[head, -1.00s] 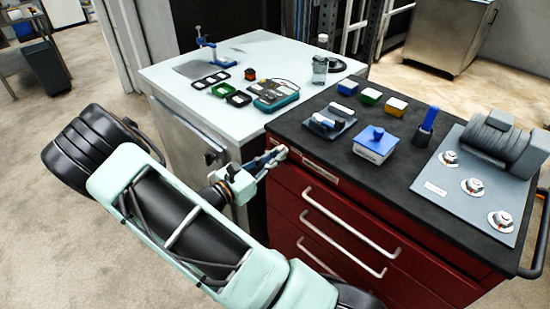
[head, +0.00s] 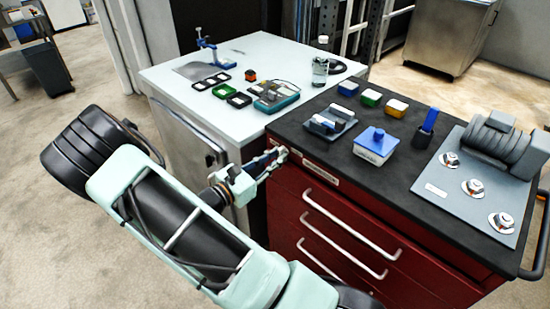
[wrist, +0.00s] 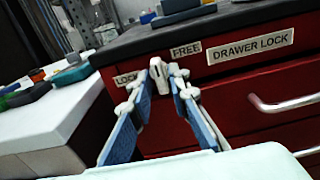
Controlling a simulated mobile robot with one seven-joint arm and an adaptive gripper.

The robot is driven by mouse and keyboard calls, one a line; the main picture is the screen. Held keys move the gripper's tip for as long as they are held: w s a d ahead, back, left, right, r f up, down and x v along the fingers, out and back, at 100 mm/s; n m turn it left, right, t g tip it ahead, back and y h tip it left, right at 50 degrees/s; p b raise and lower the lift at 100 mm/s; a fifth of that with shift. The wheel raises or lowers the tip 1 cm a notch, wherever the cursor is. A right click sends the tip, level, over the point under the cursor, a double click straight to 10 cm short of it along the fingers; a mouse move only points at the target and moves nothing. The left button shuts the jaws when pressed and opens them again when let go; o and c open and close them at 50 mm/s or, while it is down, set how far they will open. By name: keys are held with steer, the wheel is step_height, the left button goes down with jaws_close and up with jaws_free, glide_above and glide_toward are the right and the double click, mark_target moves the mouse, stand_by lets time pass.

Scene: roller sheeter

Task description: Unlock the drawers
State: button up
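The drawer lock knob (wrist: 158,76) is a small pale knob on the red front of the drawer cabinet (head: 330,235), near its top left corner. A LOCK label (wrist: 126,79) is to its left, a FREE label (wrist: 186,49) to its upper right, and a DRAWER LOCK plate (wrist: 251,48) further right. My gripper (wrist: 163,80) has its two blue-padded fingers on either side of the knob, closed in on it. In the head view my gripper (head: 272,160) reaches the cabinet corner from the left. Which label the knob points to is hard to tell.
Drawer handles (head: 350,220) stick out below and right of the lock. The black cabinet top holds a blue-lidded box (head: 375,146), a small tray (head: 328,122) and a roller machine (head: 498,140). A white-topped bench (head: 190,105) stands close on the left.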

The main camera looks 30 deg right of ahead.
steer(key=v, duration=1.2)
steer(key=shift+r, duration=0.1)
